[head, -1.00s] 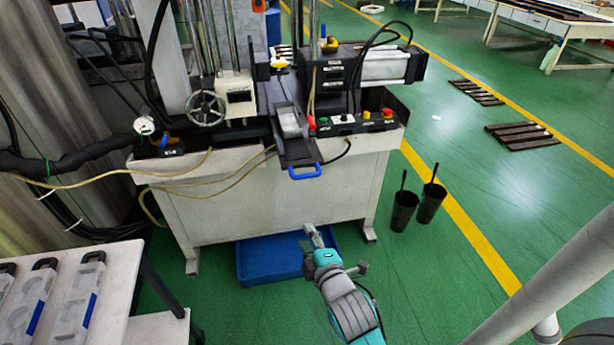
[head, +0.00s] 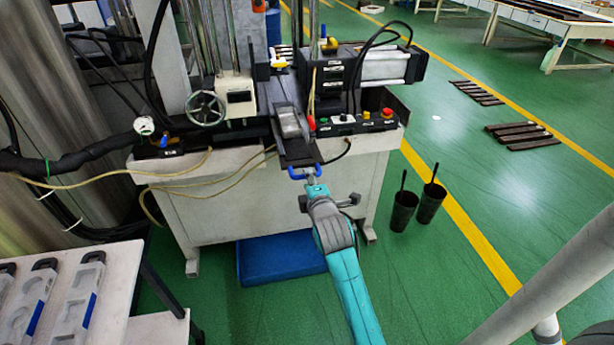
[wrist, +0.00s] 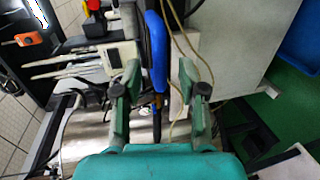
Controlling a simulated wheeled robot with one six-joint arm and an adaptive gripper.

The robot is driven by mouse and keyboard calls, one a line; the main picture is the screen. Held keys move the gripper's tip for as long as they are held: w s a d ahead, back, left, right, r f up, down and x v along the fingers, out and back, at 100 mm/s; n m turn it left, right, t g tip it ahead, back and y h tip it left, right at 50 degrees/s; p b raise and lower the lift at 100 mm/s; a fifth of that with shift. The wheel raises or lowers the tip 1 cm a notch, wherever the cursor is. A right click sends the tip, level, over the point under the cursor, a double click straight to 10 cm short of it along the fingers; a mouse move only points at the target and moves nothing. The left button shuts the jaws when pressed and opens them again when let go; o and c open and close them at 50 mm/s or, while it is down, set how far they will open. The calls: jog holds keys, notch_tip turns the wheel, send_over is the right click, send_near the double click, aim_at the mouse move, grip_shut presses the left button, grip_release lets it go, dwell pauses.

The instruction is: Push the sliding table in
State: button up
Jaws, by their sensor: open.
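The sliding table (head: 297,152) is a dark narrow plate that sticks out from the front of the machine, with a grey metal block (head: 290,125) on it. A blue handle (head: 296,175) is at its front end. My gripper (head: 313,181) is at this handle, at the table's front end. In the wrist view, the blue handle (wrist: 156,50) passes between the two fingers of my gripper (wrist: 160,72). The fingers are apart, with visible gaps beside the handle. In the head view, my gripper partly covers the handle's right side.
A control panel with buttons (head: 350,122) is right of the sliding table, and a handwheel (head: 206,108) is left. A blue bin (head: 265,262) lies on the floor under the machine. Two black buckets (head: 404,212) stand to the right. A yellow hose (head: 215,180) hangs across the machine's front.

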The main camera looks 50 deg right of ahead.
jog(key=shift+x, duration=1.65)
grip_shut()
